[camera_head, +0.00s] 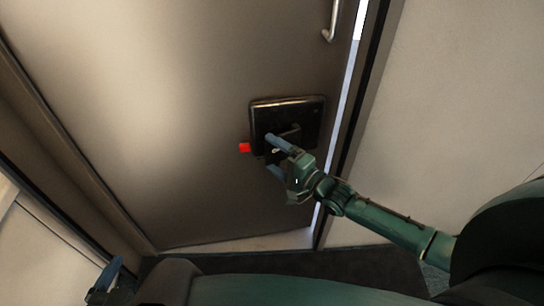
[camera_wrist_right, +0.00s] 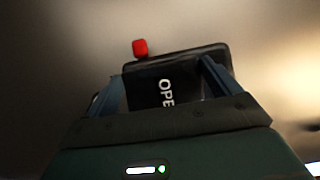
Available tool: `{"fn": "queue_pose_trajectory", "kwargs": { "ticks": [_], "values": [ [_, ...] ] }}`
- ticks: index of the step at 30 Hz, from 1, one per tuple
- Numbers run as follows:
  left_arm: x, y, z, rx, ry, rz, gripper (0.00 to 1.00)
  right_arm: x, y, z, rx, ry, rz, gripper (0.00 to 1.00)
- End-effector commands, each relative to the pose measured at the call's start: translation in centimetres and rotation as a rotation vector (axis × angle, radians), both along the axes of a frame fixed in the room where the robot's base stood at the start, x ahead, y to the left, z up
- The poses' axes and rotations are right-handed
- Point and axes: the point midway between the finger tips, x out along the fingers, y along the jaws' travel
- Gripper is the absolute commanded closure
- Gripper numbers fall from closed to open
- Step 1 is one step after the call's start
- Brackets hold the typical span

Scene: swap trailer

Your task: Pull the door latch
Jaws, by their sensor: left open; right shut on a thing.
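The black door latch (camera_head: 287,112) is a dark rectangular plate with a paddle, set low on the grey-brown door (camera_head: 160,120) near its right edge. My right gripper (camera_head: 275,156) is at the plate, its blue fingers shut on the latch paddle. My left gripper (camera_head: 105,280) is open and empty at the lower left, away from the latch.
A small red knob (camera_head: 244,147) sticks out left of the plate. A metal grab handle (camera_head: 332,22) is above on the door. A bright gap (camera_head: 346,95) shows between the door's right edge and the dark frame. A pale wall (camera_head: 460,110) is to the right.

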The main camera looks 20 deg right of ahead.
Motion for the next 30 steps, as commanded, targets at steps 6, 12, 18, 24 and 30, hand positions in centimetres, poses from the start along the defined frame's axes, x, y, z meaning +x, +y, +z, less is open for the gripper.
{"fn": "queue_pose_trajectory", "kwargs": {
  "ticks": [6, 12, 18, 24, 30],
  "values": [
    [0.27, -0.62, -1.43, 0.027, 0.006, -0.025, 0.0, -0.54, -0.29, 0.09, -0.002, -0.008, 0.077, 0.52],
    [0.34, -0.87, -1.28, 0.029, 0.001, -0.033, 0.0, -0.69, -0.31, 0.17, 0.001, -0.005, 0.086, 0.52],
    [0.34, -0.82, -1.28, 0.029, 0.001, -0.033, 0.0, -0.67, -0.31, 0.15, 0.002, -0.004, 0.085, 0.09],
    [0.3, -0.71, -1.35, 0.03, 0.003, -0.031, 0.0, -0.66, -0.36, 0.09, 0.001, -0.002, 0.084, 0.0],
    [0.3, -0.65, -1.25, 0.03, 0.004, -0.029, 0.0, -0.95, -0.59, 0.05, 0.0, 0.0, 0.083, 0.0]
  ]
}}
